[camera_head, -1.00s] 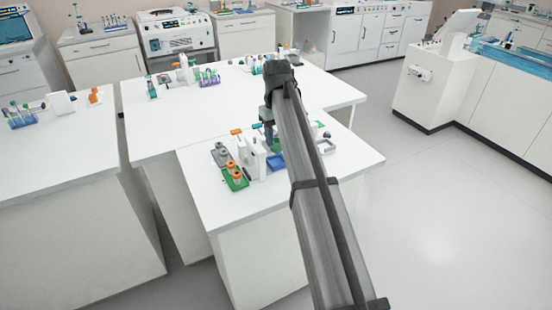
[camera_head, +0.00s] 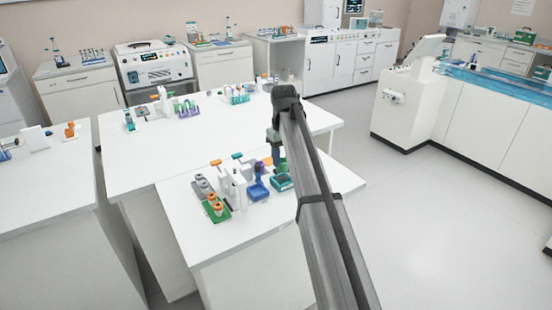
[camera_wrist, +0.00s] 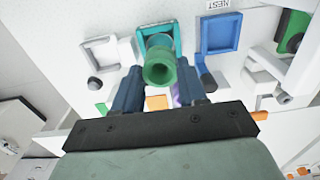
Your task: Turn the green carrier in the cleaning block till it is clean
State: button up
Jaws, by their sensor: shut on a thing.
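In the wrist view, my gripper (camera_wrist: 160,88) has its two blue fingers closed on the sides of the green carrier (camera_wrist: 160,68), a round, hollow, open-ended piece. The carrier overlaps a teal square block (camera_wrist: 176,38) with raised walls; I cannot tell how deep it sits in it. In the head view, my gripper (camera_head: 277,158) points down just above the teal block (camera_head: 284,184), and its fingers and the carrier are mostly hidden by the arm. I see no clear marks of dirt on the carrier.
A blue tray marked NEST (camera_wrist: 217,35) stands beside the teal block; it also shows in the head view (camera_head: 259,194). Further left are a white upright fixture (camera_head: 234,184) and a green rack (camera_head: 218,217) with orange-topped pieces. The front of the table is clear.

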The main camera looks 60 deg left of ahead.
aim_at(282, 171)
jog(key=shift+f, duration=2.85)
jog(key=n, duration=0.6)
jog(key=shift+n, duration=0.3)
jog(key=n, duration=0.6)
jog(key=m, duration=0.6)
jog(key=shift+m, duration=0.3)
jog(key=m, duration=0.6)
